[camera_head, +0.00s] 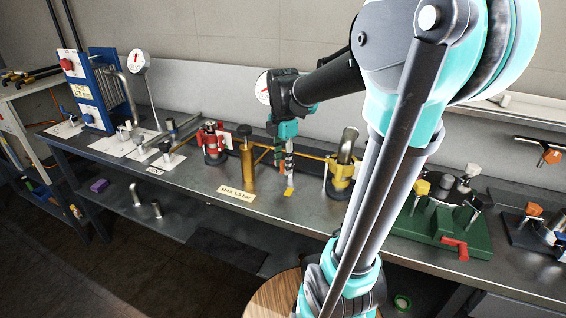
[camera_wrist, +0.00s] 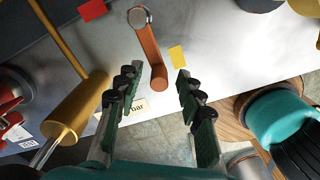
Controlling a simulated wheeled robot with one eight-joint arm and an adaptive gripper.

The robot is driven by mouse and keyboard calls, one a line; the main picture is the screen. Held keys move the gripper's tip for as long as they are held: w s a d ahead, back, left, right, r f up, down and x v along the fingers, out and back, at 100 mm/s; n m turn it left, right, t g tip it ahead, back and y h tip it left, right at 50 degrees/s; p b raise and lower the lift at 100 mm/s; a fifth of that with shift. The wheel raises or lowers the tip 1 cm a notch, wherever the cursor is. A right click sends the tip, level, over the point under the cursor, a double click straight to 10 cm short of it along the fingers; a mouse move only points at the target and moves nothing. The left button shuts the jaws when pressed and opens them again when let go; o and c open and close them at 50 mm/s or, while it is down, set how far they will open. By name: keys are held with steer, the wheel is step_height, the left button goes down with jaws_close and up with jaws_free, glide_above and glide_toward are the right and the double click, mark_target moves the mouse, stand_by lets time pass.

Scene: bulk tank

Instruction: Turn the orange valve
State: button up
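The orange valve shows in the wrist view as an orange lever (camera_wrist: 148,50) with a round metal cap at its far end. Its near end lies between the fingertips of my gripper (camera_wrist: 158,78), with a gap on both sides. The fingers are apart and hold nothing. In the head view my gripper (camera_head: 288,178) points down over the bench, and I cannot make the lever out behind it. A yellow tag (camera_wrist: 178,57) is right of the lever, and a red tag (camera_wrist: 92,9) is to its upper left.
A brass cylinder (camera_head: 248,165) with a label stands left of my gripper, and a yellow fitting (camera_head: 340,185) is to its right. A red fitting (camera_head: 213,143) is farther left. A green block with valves (camera_head: 430,228) and another orange handle (camera_head: 549,155) are at the right.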

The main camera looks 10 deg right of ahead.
step_height(320, 180, up, 12)
stand_by(0.6)
